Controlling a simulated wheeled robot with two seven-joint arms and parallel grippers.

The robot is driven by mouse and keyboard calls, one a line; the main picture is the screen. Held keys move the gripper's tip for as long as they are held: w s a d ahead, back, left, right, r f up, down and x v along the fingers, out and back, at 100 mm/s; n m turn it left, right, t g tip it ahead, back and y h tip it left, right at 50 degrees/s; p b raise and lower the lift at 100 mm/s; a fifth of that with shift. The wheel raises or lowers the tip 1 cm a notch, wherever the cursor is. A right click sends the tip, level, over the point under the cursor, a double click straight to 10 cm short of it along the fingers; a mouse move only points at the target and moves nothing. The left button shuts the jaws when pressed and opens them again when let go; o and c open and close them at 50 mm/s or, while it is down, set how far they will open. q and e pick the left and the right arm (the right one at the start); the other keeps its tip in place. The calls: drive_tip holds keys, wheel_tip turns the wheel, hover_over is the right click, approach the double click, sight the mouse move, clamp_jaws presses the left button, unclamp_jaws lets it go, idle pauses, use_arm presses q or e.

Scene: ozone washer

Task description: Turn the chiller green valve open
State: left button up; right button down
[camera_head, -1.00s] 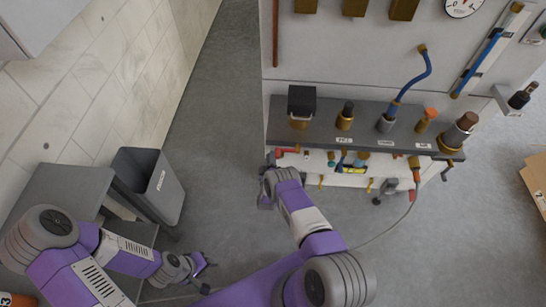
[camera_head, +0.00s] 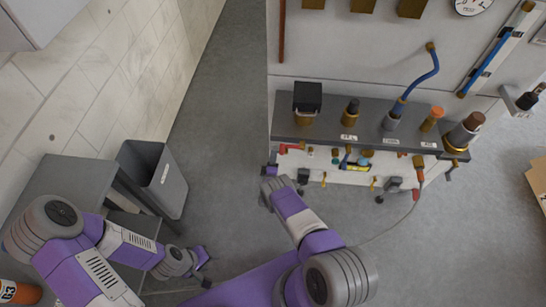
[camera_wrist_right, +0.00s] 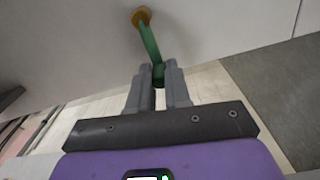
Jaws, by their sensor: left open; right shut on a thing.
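In the right wrist view, the green valve handle (camera_wrist_right: 149,42) runs down from a brass fitting (camera_wrist_right: 141,16) on a pale panel. My right gripper (camera_wrist_right: 159,72) is shut on its lower end, with a grey finger on each side. In the head view, my right gripper (camera_head: 269,172) is at the lower left corner of the white machine panel; the handle it holds cannot be made out there. My left gripper (camera_head: 204,257) is open and empty, low over the floor at lower left.
A dark shelf (camera_head: 365,116) with bottle-like fittings juts from the machine above my right gripper. A grey bin (camera_head: 165,182) stands to the left by the wall. A hose (camera_head: 390,230) hangs at right. Grey floor (camera_head: 215,110) left of the machine is clear.

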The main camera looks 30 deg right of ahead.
drive_tip(key=shift+s+f, duration=0.2)
drive_tip(key=shift+f, duration=0.05)
drive_tip(key=c, duration=1.3)
unclamp_jaws()
drive_tip(key=shift+o, duration=1.1)
drive_tip(key=shift+w+r, duration=0.1)
drive_tip(key=shift+r, duration=0.05)
drive_tip(key=p+v, duration=0.3)
drive_tip(key=v, duration=0.4)
drive_tip(key=shift+s+a, duration=0.15)
drive_tip(key=shift+s, duration=0.1)
